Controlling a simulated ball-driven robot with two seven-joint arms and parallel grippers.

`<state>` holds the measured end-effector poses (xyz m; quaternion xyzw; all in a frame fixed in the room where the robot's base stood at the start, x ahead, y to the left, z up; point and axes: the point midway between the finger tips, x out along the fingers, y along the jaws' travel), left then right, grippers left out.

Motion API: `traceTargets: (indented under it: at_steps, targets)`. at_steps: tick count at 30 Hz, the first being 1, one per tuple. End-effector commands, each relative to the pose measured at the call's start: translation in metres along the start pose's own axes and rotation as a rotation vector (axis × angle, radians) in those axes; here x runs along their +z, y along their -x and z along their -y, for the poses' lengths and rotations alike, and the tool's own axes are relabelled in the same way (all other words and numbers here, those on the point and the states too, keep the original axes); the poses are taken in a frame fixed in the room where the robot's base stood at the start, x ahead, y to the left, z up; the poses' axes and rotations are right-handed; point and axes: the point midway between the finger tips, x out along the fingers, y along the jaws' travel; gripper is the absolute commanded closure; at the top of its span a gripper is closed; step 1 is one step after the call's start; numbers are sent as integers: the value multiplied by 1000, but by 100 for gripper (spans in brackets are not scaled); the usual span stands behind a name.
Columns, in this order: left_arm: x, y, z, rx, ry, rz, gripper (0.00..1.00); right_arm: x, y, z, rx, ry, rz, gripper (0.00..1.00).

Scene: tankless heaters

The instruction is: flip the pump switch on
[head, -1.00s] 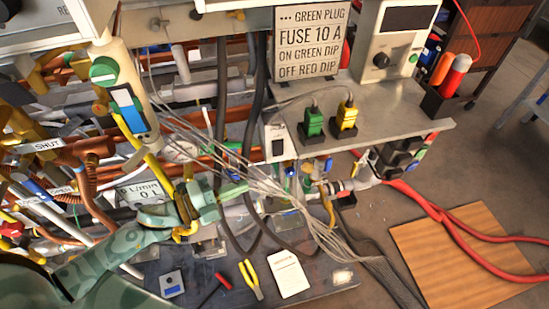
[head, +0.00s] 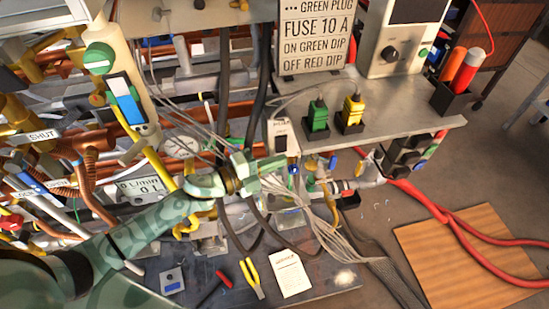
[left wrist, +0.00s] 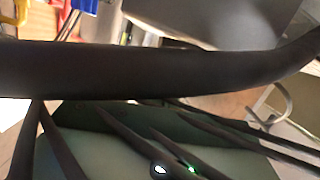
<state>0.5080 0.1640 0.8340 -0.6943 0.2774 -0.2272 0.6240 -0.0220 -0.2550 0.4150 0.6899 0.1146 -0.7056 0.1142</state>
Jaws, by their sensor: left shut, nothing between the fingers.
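The pump switch is a white box (head: 282,138) with a dark rocker, under the front left corner of the grey shelf in the head view. Its small label is too blurred to read, and I cannot tell the rocker's position. My left gripper (head: 277,162), pale green, is shut and empty. Its tips are just below and left of the switch box; I cannot tell whether they touch it. In the left wrist view, a thick dark cable (left wrist: 130,72) and thinner dark strands cross in front of the green gripper and hide its tips. My right gripper is not in view.
Thin grey wires (head: 335,232) hang around my left gripper, and black cables (head: 224,90) hang behind it. Green (head: 318,115) and yellow (head: 351,112) plugs stand on the shelf (head: 405,123). Copper pipes crowd the left. A bench (head: 215,292) with pliers lies below.

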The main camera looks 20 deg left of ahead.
Motion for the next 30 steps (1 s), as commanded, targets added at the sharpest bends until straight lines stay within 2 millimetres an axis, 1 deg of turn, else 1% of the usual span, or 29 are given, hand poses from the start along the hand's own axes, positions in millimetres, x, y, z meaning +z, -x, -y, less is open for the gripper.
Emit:
traceTargets:
  at_steps: [1,4,7,16,19,30]
  targets:
    - [6,-2,-2,1,-1,1,100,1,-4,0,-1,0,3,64]
    - [12,-3,-2,1,0,-1,100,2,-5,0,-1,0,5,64]
    - [16,-4,-1,0,0,-1,100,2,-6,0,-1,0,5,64]
    - [16,-4,0,0,0,-1,100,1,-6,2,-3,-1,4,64]
    - [26,-6,-4,-2,-8,1,100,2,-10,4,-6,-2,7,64]
    - [25,-6,-3,-3,-14,1,100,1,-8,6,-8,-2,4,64]
